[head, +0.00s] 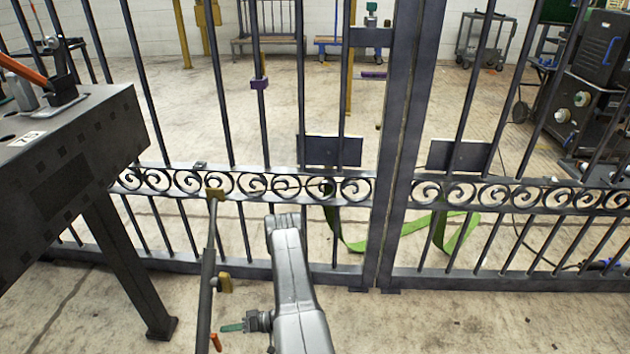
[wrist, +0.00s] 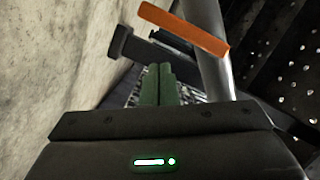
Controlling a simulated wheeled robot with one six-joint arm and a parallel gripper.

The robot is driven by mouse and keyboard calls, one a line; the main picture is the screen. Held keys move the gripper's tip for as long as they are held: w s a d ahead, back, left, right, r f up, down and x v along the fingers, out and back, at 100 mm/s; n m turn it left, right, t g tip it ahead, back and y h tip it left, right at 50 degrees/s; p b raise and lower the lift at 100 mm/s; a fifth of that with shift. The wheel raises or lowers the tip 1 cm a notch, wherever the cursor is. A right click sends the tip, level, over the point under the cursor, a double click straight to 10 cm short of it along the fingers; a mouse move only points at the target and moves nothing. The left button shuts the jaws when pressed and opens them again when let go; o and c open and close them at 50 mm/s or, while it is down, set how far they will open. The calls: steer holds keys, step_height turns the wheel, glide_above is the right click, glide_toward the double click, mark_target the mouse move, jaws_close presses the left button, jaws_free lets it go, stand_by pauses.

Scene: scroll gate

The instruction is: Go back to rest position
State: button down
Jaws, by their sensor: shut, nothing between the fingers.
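My gripper (head: 232,328) is low in the head view, left of my grey arm, with its green fingers pointing left. In the wrist view the two green fingers (wrist: 158,85) lie together with nothing between them. The dark metal gate (head: 395,150) stands across the head view, with a band of scrolls (head: 285,185) along it. Its two leaves meet at the thick posts right of centre, and they look closed. My gripper is on the near side of the gate, apart from it.
A dark bench (head: 75,150) stands at the left. A dark upright bar (head: 207,290) stands close to my gripper. An orange bar (wrist: 185,30) lies just beyond my fingers in the wrist view. Floor at the lower right (head: 480,325) is clear. A green strap (head: 455,235) lies behind the gate.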

steer(key=shift+w+r+n+t+h, duration=0.15)
steer(key=shift+w+r+n+t, duration=0.1)
steer(key=shift+r+n, duration=0.4)
steer(key=shift+w+r+n+t+h, duration=0.1)
steer(key=shift+w+r+n+t, duration=0.15)
steer(key=shift+r+n, duration=0.4)
steer(key=shift+w+r+n+t+h, duration=0.15)
steer(key=shift+w+r+n+t, duration=0.15)
steer(key=shift+n, duration=0.6)
steer(key=shift+d+r, duration=0.1)
